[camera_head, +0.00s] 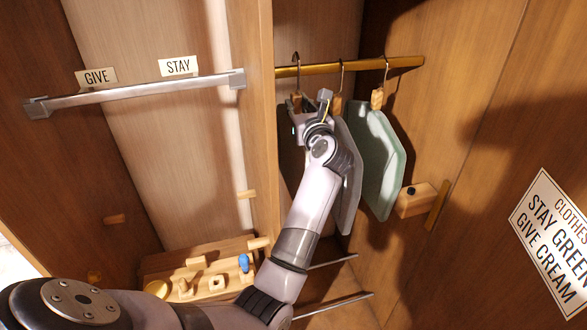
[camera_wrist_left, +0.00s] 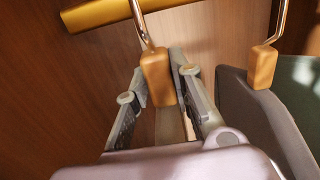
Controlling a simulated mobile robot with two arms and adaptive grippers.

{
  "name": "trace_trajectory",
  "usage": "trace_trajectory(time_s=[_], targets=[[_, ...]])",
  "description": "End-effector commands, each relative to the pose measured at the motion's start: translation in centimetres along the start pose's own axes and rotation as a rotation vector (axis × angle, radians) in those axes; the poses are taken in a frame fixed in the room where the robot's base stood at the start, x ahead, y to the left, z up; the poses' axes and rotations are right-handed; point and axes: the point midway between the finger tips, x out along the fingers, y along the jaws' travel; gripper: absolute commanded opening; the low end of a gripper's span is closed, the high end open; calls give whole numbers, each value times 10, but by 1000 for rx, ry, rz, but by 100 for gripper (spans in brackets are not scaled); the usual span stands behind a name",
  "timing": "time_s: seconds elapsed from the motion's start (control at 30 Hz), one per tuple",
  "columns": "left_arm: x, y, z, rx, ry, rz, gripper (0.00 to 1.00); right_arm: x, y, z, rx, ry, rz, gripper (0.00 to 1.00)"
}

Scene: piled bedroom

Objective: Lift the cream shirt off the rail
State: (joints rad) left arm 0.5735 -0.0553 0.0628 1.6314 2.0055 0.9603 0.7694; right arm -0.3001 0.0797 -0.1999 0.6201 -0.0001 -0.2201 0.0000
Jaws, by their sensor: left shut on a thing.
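My left gripper (camera_head: 299,112) is shut on the wooden block (camera_wrist_left: 157,75) of the leftmost hanger. In the left wrist view the block sits between the two fingers (camera_wrist_left: 160,88). This hanger's metal hook (camera_head: 296,64) is still over the gold rail (camera_head: 405,63). A narrow pale cream strip (camera_wrist_left: 168,126) shows below the block, between the fingers; it may be the cream shirt. Most of what hangs there is hidden by my gripper and arm. A grey garment (camera_head: 348,185) and a pale green shirt (camera_head: 380,160) hang to the right. My right gripper is not in view.
A silver rail (camera_head: 140,94) with GIVE (camera_head: 97,77) and STAY (camera_head: 178,66) labels is empty at left. A wooden divider (camera_head: 252,120) stands between the rails. A sign (camera_head: 556,240) reads "STAY GREEN, GIVE CREAM". A wooden box (camera_head: 415,200) is beside the green shirt.

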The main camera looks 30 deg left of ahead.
Motion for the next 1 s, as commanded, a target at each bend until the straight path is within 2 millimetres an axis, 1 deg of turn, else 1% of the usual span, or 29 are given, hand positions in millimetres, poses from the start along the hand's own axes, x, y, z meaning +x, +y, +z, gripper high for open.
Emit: trace_trajectory(time_s=[0.13,0.23,1.0], targets=[[-1,0,2,-1,-3,-1,0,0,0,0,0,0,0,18],[-6,-1,1,-1,-2,-2,0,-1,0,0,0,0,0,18],[-59,0,1,-1,-2,-1,0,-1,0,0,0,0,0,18]])
